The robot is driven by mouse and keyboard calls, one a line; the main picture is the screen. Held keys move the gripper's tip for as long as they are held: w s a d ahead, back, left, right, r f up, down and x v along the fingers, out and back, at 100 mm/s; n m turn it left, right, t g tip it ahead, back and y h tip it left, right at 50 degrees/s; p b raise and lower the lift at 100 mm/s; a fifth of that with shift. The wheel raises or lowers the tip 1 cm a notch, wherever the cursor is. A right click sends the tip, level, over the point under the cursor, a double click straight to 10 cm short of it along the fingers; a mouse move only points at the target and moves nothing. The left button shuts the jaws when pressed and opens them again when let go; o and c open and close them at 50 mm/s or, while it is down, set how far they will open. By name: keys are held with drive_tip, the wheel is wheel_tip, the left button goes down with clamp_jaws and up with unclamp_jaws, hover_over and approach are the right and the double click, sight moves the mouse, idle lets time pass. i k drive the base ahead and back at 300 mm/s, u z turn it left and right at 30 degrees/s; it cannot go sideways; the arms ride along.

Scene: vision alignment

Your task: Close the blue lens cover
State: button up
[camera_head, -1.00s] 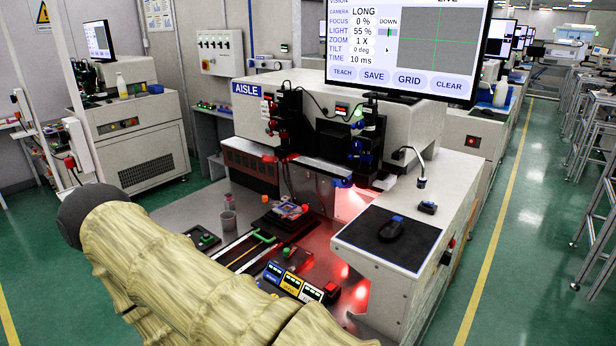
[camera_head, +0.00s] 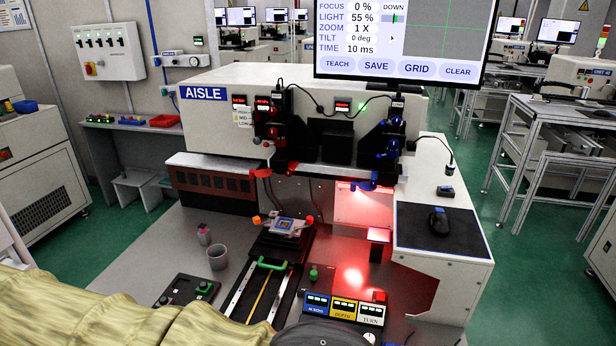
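The machine labelled AISLE (camera_head: 300,130) stands ahead of me. On its right optical unit, blue knobs (camera_head: 393,148) sit above a blue part (camera_head: 366,183) at the lower end, over a red-lit area. That blue part looks like the lens cover; its exact open or shut position is too small to tell. The left unit carries matching red knobs (camera_head: 272,130) and a red part (camera_head: 261,173) below. My sleeved arm crosses the lower left of the picture; its gripper is not visible, and nothing is seen touching the blue part.
A monitor (camera_head: 400,72) hangs above the machine. Below are a rail stage with a green handle (camera_head: 272,264), a grey cup (camera_head: 218,257), a button box (camera_head: 188,292) and coloured control boxes (camera_head: 343,307). A mouse (camera_head: 439,222) lies on a dark pad (camera_head: 468,235) at right.

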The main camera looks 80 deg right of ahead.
sight(364, 186)
drive_tip(key=i, duration=0.45)
drive_tip(key=z, duration=3.3)
drive_tip(key=i, duration=0.5)
drive_tip(key=u, duration=0.4)
drive_tip(key=k, duration=0.55)
drive_tip(key=u, duration=0.2)
